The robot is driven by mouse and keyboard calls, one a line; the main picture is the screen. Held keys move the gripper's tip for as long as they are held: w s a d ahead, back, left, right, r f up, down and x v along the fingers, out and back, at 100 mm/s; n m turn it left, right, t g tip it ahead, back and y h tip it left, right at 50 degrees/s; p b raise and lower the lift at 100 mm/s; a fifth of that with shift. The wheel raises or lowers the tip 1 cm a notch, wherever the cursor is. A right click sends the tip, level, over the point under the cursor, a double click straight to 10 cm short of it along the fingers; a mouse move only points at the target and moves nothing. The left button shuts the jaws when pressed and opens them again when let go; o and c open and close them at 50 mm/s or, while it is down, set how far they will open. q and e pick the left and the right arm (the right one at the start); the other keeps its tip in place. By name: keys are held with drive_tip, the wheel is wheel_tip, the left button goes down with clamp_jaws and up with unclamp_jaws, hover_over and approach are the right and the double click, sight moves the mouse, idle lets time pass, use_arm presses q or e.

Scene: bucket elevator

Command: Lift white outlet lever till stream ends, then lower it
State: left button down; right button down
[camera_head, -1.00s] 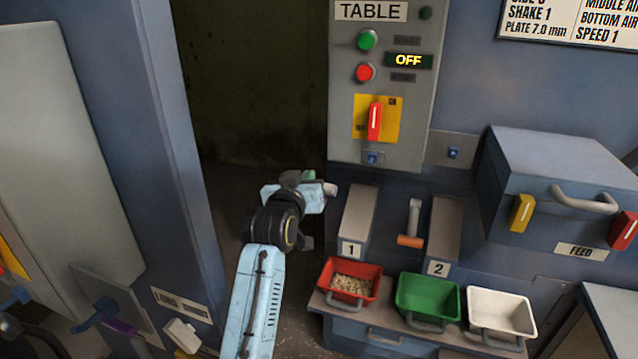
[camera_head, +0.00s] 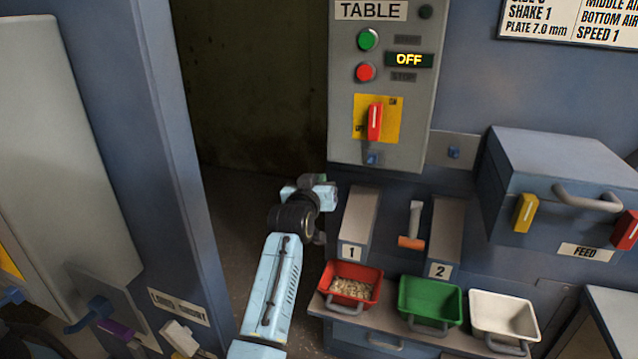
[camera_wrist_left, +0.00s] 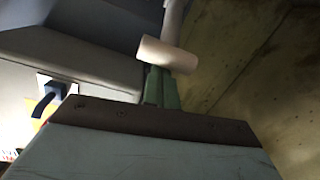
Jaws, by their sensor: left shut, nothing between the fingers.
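A cream-white cylindrical handle (camera_wrist_left: 167,55) on a pale rod, which looks like the outlet lever, shows in the left wrist view. The green fingers of my left gripper (camera_wrist_left: 162,87) are shut with nothing between them, just below the handle. I cannot tell whether they touch it. In the head view my left gripper (camera_head: 322,182) is left of chute 1 (camera_head: 360,225), and I cannot make out the handle there. The red tray (camera_head: 352,286) under chute 1 holds pale grain. No falling stream can be made out. My right gripper is not in view.
A green tray (camera_head: 430,300) and a white tray (camera_head: 504,314) stand right of the red one. The control panel (camera_head: 388,140) reads OFF. A dark open gap lies behind my left arm.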

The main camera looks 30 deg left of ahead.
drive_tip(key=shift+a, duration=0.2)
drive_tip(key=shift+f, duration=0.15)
